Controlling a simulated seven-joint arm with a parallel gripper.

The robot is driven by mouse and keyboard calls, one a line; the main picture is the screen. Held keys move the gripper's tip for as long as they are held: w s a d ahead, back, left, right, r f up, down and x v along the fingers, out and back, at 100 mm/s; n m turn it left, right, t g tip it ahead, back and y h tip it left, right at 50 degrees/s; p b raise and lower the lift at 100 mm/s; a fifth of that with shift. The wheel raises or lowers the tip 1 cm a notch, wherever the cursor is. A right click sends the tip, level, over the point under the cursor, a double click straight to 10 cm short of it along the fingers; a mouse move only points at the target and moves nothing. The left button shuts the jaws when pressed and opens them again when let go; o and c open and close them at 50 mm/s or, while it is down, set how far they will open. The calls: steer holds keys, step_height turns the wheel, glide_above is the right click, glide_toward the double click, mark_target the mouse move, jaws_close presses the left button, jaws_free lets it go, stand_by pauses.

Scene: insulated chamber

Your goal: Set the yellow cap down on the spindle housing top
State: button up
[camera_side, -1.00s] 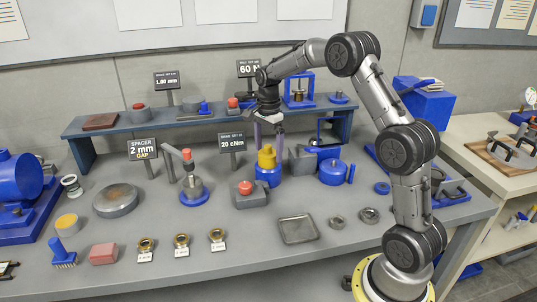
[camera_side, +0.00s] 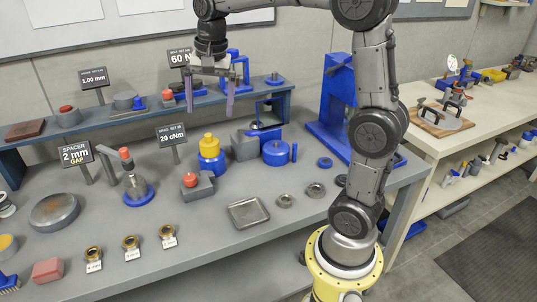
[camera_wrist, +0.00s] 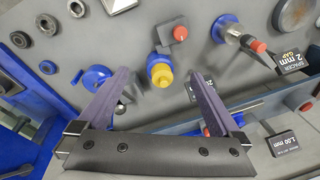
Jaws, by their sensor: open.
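The yellow cap (camera_side: 209,143) sits upright on top of the blue spindle housing (camera_side: 212,164). In the wrist view the yellow cap (camera_wrist: 162,76) shows against the blue housing (camera_wrist: 156,59). My gripper (camera_side: 212,112) is above the cap, its two purple fingers spread and empty. In the wrist view the gripper's fingertips (camera_wrist: 158,74) appear on either side of the cap, but the side view shows them clear above it.
A grey block with a red knob (camera_side: 198,185) stands in front of the housing. A blue cylinder (camera_side: 276,152) and a grey angled block (camera_side: 244,146) are to its right. A raised shelf (camera_side: 150,115) with a 60 N sign (camera_side: 181,58) is behind. A tray (camera_side: 249,213) lies in front.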

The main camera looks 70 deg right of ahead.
steer(key=s+a+f+n+t, duration=0.1)
steer(key=s+a+n, duration=0.4)
steer(key=s, duration=0.5)
steer(key=s+a+f+n+t, duration=0.2)
steer(key=s+a+n, duration=0.3)
steer(key=s+n, duration=0.4)
steer(key=shift+s+a+f+t+y, duration=0.15)
steer(key=shift+s+f+t+y, duration=0.15)
steer(key=shift+s+f, duration=0.35)
steer(key=shift+w, duration=0.15)
stand_by(0.4)
